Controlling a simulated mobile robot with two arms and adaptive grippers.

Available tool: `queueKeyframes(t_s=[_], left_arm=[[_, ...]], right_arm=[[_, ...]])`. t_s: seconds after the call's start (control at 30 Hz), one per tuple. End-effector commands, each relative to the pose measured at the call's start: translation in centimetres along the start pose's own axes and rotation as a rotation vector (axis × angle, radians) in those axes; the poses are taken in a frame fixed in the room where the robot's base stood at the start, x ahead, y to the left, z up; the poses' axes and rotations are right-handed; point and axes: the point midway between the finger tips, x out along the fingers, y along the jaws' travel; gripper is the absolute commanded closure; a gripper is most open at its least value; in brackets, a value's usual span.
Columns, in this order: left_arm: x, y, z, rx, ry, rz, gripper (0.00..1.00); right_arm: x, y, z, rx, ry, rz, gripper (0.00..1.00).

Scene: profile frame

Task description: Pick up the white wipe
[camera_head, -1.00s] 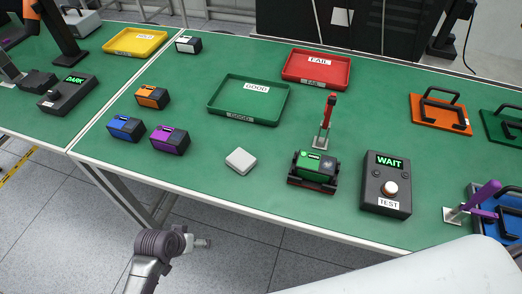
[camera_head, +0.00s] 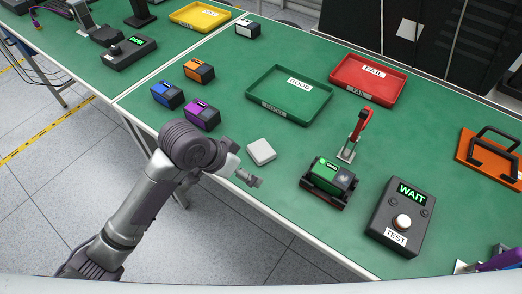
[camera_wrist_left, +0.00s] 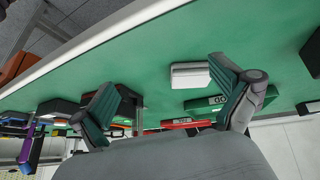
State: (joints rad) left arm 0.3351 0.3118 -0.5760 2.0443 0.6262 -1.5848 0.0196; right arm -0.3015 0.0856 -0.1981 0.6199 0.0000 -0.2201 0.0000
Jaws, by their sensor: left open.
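The white wipe (camera_head: 261,151) is a small flat white block lying on the green table (camera_head: 220,150), in front of the green GOOD tray. It also shows in the left wrist view (camera_wrist_left: 188,76), between the fingers but nearer the right-hand one. My left gripper (camera_head: 250,180) is at the table's front edge, just in front of the wipe and apart from it. In the left wrist view its two fingers (camera_wrist_left: 162,74) are spread, with nothing held between them. My right gripper is not in view.
The GOOD tray (camera_head: 262,103) and red FAIL tray (camera_head: 345,88) stand behind. Purple (camera_head: 202,115), blue (camera_head: 166,95) and orange (camera_head: 198,71) boxes lie left. A green device in a fixture (camera_head: 326,179) with a red-handled clamp (camera_head: 361,125) and the WAIT tester (camera_head: 398,222) stand right.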

Motion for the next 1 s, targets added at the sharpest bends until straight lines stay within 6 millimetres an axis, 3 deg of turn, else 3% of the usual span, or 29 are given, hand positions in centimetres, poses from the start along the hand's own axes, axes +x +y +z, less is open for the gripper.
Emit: queueKeyframes(t_s=[0.13,0.3,0.53,0.67,1.0], left_arm=[[-1.5,-1.1,-3.3,0.095,-0.028,0.006,0.0],[-4.1,-2.8,-6.7,0.19,-0.092,0.004,0.0],[-6.2,-4.2,-8.4,0.227,-0.146,-0.004,0.0],[-4.8,-4.2,-8.2,0.228,-0.15,0.0,0.0],[1.2,-4.3,-7.3,0.227,-0.148,-0.002,0.0]], right_arm=[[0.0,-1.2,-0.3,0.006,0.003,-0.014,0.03],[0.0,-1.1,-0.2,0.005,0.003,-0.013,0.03],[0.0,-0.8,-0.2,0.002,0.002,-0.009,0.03],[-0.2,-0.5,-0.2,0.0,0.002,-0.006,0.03],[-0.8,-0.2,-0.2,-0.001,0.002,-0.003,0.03]])
